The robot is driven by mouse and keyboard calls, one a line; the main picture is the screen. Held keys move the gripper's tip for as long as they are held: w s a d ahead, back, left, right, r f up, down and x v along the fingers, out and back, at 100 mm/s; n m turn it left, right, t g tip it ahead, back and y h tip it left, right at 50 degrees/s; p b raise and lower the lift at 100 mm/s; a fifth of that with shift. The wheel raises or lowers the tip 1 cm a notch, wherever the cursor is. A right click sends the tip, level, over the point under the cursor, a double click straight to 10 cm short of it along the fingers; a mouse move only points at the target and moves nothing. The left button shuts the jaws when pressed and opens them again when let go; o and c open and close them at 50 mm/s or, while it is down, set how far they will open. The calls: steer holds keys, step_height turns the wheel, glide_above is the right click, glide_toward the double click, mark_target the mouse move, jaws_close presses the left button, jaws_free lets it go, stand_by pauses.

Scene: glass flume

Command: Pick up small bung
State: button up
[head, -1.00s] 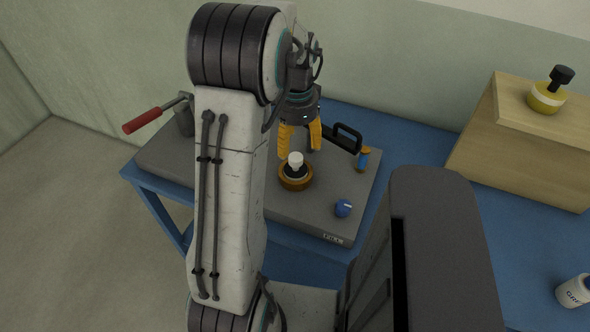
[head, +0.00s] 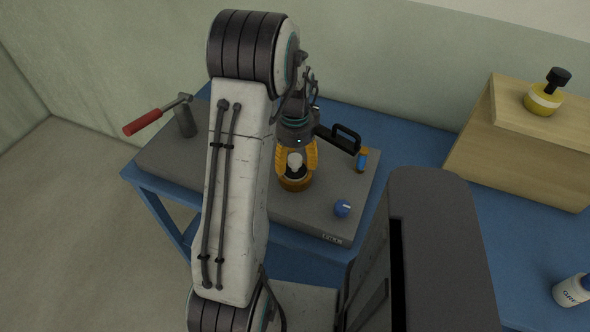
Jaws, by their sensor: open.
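The small bung appears to be the white-topped piece (head: 295,159) with a dark lower part, standing upright in a round brown ring (head: 296,184) on the grey flat unit. My gripper (head: 297,167), with yellow-orange fingers, is open and pointing down. Its fingers are on either side of the white top, low over the ring. I cannot tell whether the fingers touch the bung. The fingers and the ring hide part of its lower portion.
On the grey unit (head: 315,218) are a blue knob (head: 343,208), a black handle (head: 347,138) and a red-handled crank (head: 143,122). A small blue-and-orange cylinder (head: 362,159) stands at right. A white bottle (head: 573,290) is lower right.

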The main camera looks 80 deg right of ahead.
steer(key=shift+f, duration=0.45)
jaws_close()
stand_by(0.5)
